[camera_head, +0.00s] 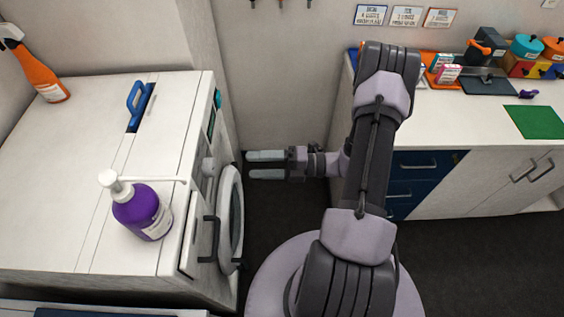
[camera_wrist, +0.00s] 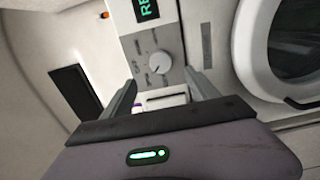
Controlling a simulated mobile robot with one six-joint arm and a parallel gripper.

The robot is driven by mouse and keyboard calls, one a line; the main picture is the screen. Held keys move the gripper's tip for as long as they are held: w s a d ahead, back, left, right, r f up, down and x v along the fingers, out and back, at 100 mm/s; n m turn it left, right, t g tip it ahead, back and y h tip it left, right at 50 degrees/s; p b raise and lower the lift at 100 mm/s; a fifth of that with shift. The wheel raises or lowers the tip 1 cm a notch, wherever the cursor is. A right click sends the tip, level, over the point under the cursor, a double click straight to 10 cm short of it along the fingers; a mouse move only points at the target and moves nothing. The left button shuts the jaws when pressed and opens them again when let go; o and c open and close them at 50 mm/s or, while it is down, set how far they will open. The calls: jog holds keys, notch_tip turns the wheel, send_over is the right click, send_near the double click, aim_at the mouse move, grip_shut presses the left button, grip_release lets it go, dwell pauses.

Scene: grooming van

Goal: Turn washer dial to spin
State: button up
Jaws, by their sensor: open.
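The washer (camera_head: 195,205) stands at the left in the head view, its front facing right. Its dial (camera_wrist: 159,64) is a round white knob with a pointer on a grey panel, with labels around it too small to read. The dial also shows from the side in the head view (camera_head: 208,166). My gripper (camera_head: 265,165) is open and points left at the washer front, apart from it. In the wrist view my gripper's two fingers (camera_wrist: 158,92) spread to either side below the dial, with nothing between them.
A lit green display (camera_wrist: 147,9) sits beside the dial. The round washer door (camera_head: 231,218) and a dark handle (camera_head: 210,238) stick out below the panel. A purple pump bottle (camera_head: 141,211) and an orange spray bottle (camera_head: 38,72) stand on top. Dark floor lies between washer and cabinets (camera_head: 470,185).

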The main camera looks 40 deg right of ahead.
jog(key=v, duration=0.7)
jog(key=shift+a, duration=0.1)
jog(key=s+a+r+m+g+h+b, duration=0.1)
jog(key=s+a+r+m+h+b, duration=0.2)
jog(key=a+m, duration=0.3)
jog(key=s+a+r+m+g+h+b, duration=0.2)
jog(key=a+r+m+h+b, duration=0.2)
jog(key=m, duration=1.2)
jog(key=s+a+r+m+g+h+b, duration=0.1)
jog(key=s+a+r+m+h+b, duration=0.2)
jog(key=a+r+m+h, duration=0.2)
jog(key=a+r+m, duration=0.1)
jog(key=a+m, duration=0.2)
jog(key=m, duration=0.3)
jog(key=shift+s+r+g+h, duration=0.3)
jog(key=shift+s+g, duration=0.05)
jog(key=shift+g, duration=0.05)
jog(key=shift+a, duration=0.1)
